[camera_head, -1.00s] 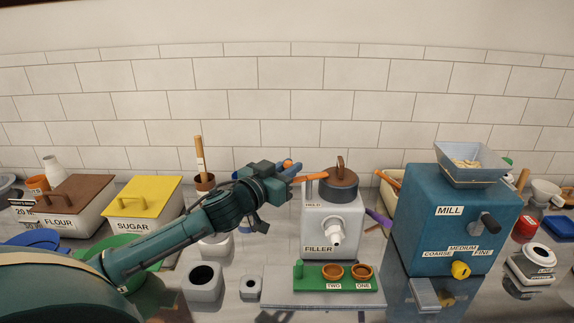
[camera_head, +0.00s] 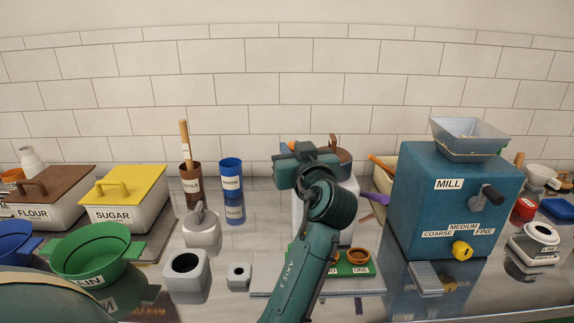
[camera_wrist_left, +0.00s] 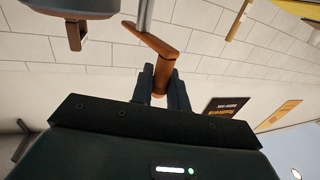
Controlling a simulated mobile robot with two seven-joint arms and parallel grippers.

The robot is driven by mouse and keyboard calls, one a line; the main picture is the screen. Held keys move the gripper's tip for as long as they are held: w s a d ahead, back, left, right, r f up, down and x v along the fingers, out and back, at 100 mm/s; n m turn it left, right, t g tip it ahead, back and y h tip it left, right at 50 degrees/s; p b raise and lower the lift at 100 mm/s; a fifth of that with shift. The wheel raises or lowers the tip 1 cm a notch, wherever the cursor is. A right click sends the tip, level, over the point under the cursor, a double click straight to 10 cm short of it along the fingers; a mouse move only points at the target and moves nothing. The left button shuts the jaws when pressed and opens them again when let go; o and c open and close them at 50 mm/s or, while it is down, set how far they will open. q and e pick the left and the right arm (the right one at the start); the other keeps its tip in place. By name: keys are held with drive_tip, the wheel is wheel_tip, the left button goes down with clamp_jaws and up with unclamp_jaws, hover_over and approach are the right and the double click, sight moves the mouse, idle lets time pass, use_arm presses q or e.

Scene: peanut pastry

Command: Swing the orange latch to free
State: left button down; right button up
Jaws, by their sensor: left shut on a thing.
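The orange latch (camera_wrist_left: 158,48) shows in the left wrist view, joined to a grey post. My left gripper (camera_wrist_left: 163,88) is shut on the latch's free end. The filler's brown lid (camera_head: 343,160) shows partly behind my gripper. In the wrist view the lid (camera_wrist_left: 72,8) is at the upper left. My right gripper is in neither view.
The teal mill (camera_head: 425,210) stands right of the filler, with a purple handle (camera_head: 375,197) between them. A green tray (camera_head: 368,259) lies below the filler. Blue cup (camera_head: 231,178) and brown cup (camera_head: 192,190) stand left. The counter between cups and filler is clear.

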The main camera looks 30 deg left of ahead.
use_arm(q)
drive_tip(key=shift+w+d+r+n+g+y+b, duration=0.1)
drive_tip(key=shift+d+n+g+y+b, duration=0.15)
drive_tip(key=shift+n+g+y+b, duration=0.35)
drive_tip(key=shift+w+d+n+g+y+b, duration=0.1)
drive_tip(key=shift+d+n+g+y+b, duration=0.25)
drive_tip(key=shift+g+b, duration=0.3)
drive_tip(key=shift+a, duration=0.1)
drive_tip(key=c, duration=1.5)
unclamp_jaws()
drive_tip(key=shift+o, duration=0.2)
